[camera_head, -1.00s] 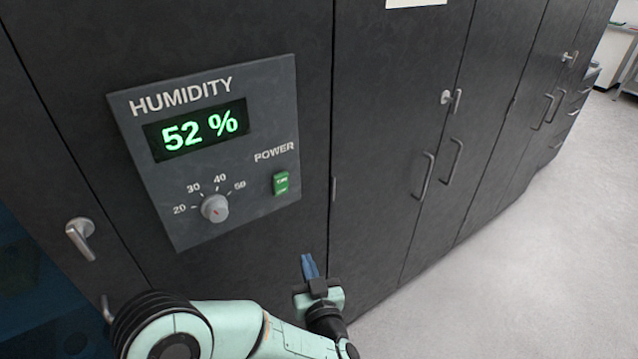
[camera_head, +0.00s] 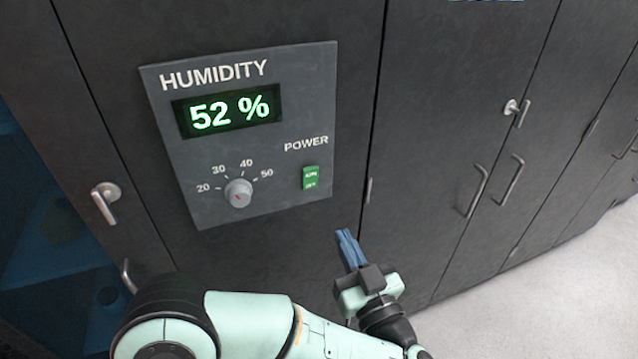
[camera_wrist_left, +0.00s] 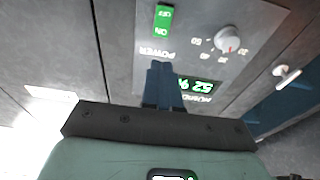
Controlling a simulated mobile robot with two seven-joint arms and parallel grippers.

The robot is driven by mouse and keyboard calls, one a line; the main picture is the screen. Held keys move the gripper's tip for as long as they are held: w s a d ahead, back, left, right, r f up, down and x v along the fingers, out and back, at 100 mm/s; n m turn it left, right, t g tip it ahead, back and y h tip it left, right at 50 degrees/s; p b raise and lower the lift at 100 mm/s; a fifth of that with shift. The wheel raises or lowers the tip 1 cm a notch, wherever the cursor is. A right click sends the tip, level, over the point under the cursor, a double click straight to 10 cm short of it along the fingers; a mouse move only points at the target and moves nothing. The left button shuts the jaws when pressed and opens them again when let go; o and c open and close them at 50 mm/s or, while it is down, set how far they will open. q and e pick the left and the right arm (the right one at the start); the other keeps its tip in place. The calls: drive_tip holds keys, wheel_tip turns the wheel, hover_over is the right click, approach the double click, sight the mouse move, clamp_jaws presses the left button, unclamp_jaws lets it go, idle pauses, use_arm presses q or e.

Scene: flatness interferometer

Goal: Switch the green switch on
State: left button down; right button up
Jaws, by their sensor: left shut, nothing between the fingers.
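The green switch (camera_head: 311,178) is a small rocker under the word POWER, at the lower right of the grey humidity panel (camera_head: 165,103). It also shows in the left wrist view (camera_wrist_left: 162,20), beyond the fingertips. I cannot tell which half of the rocker is pressed in. My left gripper (camera_head: 343,234) has blue fingers, shut with nothing between them. It is below and a little right of the switch, apart from it. In the left wrist view its fingers (camera_wrist_left: 160,66) point toward the panel. My right gripper is not in view.
The panel has a lit display (camera_head: 228,110) reading 52 % and a grey knob (camera_head: 238,192) left of the switch. Dark cabinet doors with handles (camera_head: 510,180) stretch right. A lever handle (camera_head: 105,203) is left of the panel. Pale floor (camera_head: 545,310) is open at lower right.

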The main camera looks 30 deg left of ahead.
sight(312, 173)
use_arm(q)
drive_tip(key=p+x, duration=0.2)
drive_tip(key=x, duration=1.2)
drive_tip(key=shift+s, duration=0.1)
